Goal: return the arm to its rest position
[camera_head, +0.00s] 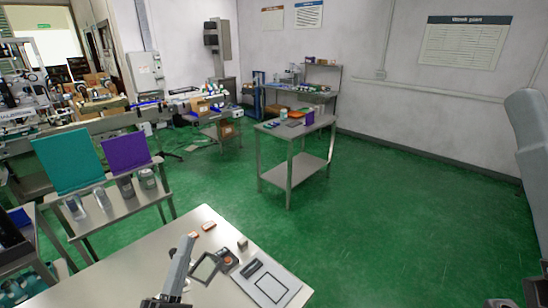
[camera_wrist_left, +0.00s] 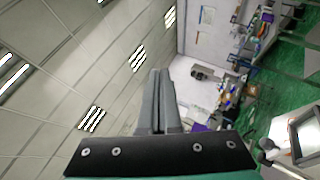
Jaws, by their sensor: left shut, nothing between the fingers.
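My left gripper (camera_head: 190,238) is raised over the near table (camera_head: 120,262) in the head view, its grey fingers pointing up and away. In the left wrist view the left gripper's fingers (camera_wrist_left: 160,76) lie together with nothing between them. The wrist is tilted so that the ceiling fills the left of that view. No right gripper shows; a grey part at the right edge of the head view may be my right arm.
A square frame (camera_head: 207,268), small orange pieces (camera_head: 209,226), a dark block (camera_head: 242,244) and a white board (camera_head: 268,284) lie beside the left gripper on the table. A metal trolley (camera_head: 298,170) stands beyond. Green floor (camera_head: 400,220) is clear to the right.

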